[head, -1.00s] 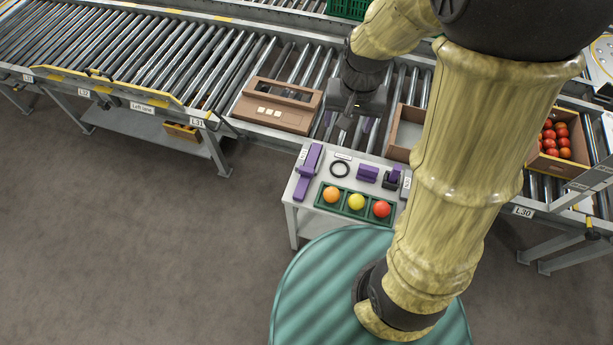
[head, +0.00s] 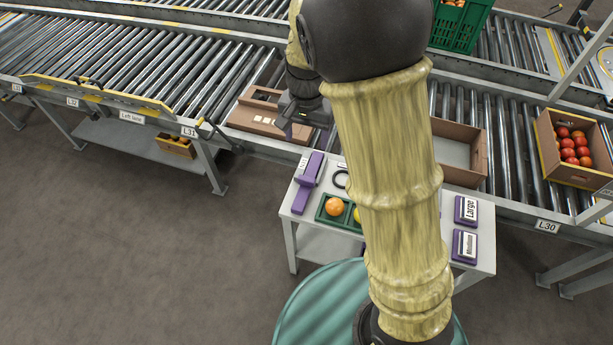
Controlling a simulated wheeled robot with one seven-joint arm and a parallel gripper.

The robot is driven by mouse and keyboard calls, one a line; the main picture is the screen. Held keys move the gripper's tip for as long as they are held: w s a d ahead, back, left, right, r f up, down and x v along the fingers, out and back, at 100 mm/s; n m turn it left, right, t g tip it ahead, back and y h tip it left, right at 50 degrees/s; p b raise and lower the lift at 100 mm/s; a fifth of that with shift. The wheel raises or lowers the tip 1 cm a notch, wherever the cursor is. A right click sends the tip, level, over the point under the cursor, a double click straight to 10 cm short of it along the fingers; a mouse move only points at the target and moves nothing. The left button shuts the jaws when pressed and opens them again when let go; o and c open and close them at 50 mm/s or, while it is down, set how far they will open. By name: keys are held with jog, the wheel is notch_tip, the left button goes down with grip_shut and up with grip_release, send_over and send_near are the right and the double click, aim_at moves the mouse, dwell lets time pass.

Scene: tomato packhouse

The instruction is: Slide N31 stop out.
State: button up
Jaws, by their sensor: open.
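No stop that I can read as N31 shows; the lane tag at the left conveyor's near end reads L31 (head: 189,131), with a small lever-like part (head: 204,122) beside it. A purple T-shaped piece (head: 309,172) lies on the small cart, with a tag by it too small to read. My gripper (head: 302,130) is open with purple fingertips. It hangs by the right end of a brown carton (head: 240,118) on the rollers; I cannot tell whether it touches the carton. My arm hides part of the cart.
The cart (head: 290,222) holds a green tray (head: 323,221) with an orange ball, and purple blocks marked Large (head: 467,211) and Medium (head: 465,246). An empty carton (head: 474,180) and a tomato carton (head: 541,148) sit on the conveyor at right. Floor at left is clear.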

aim_at(307, 178)
notch_tip(307, 178, down, 17)
jog(key=b, duration=0.4)
jog(key=shift+f+b, duration=0.1)
jog(key=shift+b, duration=0.2)
jog(key=c, duration=1.4)
jog(key=shift+w, duration=0.1)
